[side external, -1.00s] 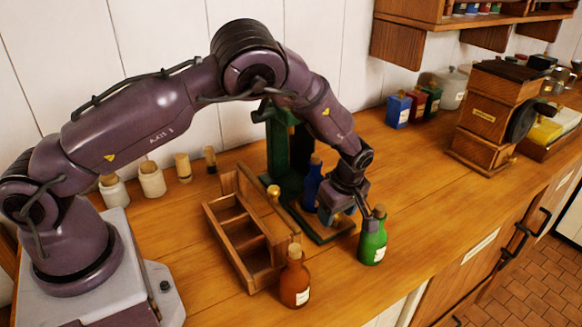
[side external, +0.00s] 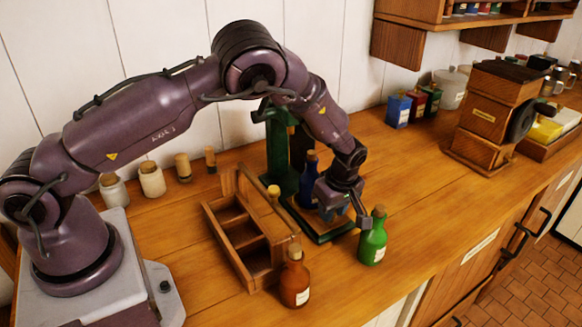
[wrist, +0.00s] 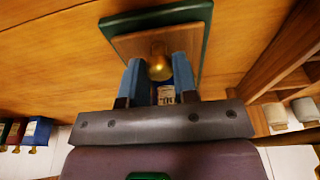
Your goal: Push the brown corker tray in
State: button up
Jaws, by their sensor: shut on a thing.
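The corker is a dark green stand (side external: 279,150) on the counter behind the wooden caddy. Its brown tray (wrist: 128,44) lies on the green base (wrist: 151,18) and has a round brass knob (wrist: 160,66). A blue bottle (side external: 308,182) stands upright at the corker; part of its label shows between my fingers in the wrist view. My gripper (side external: 348,212) is low at the front of the corker. In the wrist view its blue fingers (wrist: 160,78) are shut on the knob, one on each side. In the side view the gripper hides the knob and much of the tray.
A green bottle (side external: 372,240) stands close to the right of my gripper. An orange bottle (side external: 294,280) stands beside the wooden caddy (side external: 228,262). Corked jars (side external: 152,180) line the wall, and a wooden grinder (side external: 490,115) is at right. The counter between is clear.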

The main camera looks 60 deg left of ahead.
aim_at(310, 162)
jog(key=shift+a, duration=4.75)
jog(key=o, duration=0.9)
jog(key=shift+d+r, duration=0.1)
jog(key=shift+r, duration=3.4)
